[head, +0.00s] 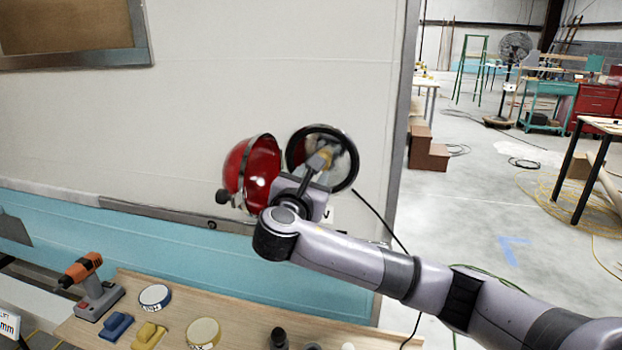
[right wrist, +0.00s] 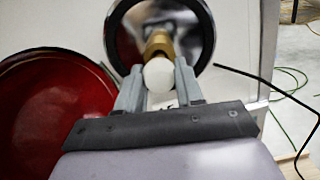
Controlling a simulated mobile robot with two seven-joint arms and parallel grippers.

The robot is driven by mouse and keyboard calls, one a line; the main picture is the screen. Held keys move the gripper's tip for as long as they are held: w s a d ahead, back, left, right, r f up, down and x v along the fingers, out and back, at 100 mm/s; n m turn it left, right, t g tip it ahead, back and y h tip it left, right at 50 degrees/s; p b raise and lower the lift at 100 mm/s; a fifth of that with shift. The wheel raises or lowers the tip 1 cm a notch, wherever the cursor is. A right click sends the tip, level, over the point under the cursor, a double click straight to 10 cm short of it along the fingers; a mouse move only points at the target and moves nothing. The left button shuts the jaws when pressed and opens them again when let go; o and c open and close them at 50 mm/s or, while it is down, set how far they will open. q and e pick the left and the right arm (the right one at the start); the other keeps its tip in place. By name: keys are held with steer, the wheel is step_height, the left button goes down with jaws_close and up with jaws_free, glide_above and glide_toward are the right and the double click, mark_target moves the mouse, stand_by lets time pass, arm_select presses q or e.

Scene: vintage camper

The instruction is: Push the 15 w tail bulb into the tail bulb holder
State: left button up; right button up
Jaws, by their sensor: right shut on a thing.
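The round tail lamp housing (head: 349,172) with a black rim and shiny inside is on the camper's white wall; it also shows in the right wrist view (right wrist: 207,40). The brass tail bulb holder (right wrist: 158,43) is at its middle. My right gripper (right wrist: 159,82) is shut on the white round tail bulb (right wrist: 158,76), which lines up in front of the brass part. I cannot tell how far the bulb is inside the holder. In the head view, my right gripper (head: 318,172) is in front of the housing and mostly hides the bulb. My left gripper is not in view.
A red lamp lens (head: 262,172) sits open just left of the housing, close to my right gripper. A black cable (head: 372,210) hangs at the right. Below is a wooden bench (head: 240,312) with an orange drill (head: 92,283), blue and yellow pieces and round containers.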

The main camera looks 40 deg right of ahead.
steer(key=shift+x, duration=0.8)
stand_by(0.5)
steer(key=o, duration=1.1)
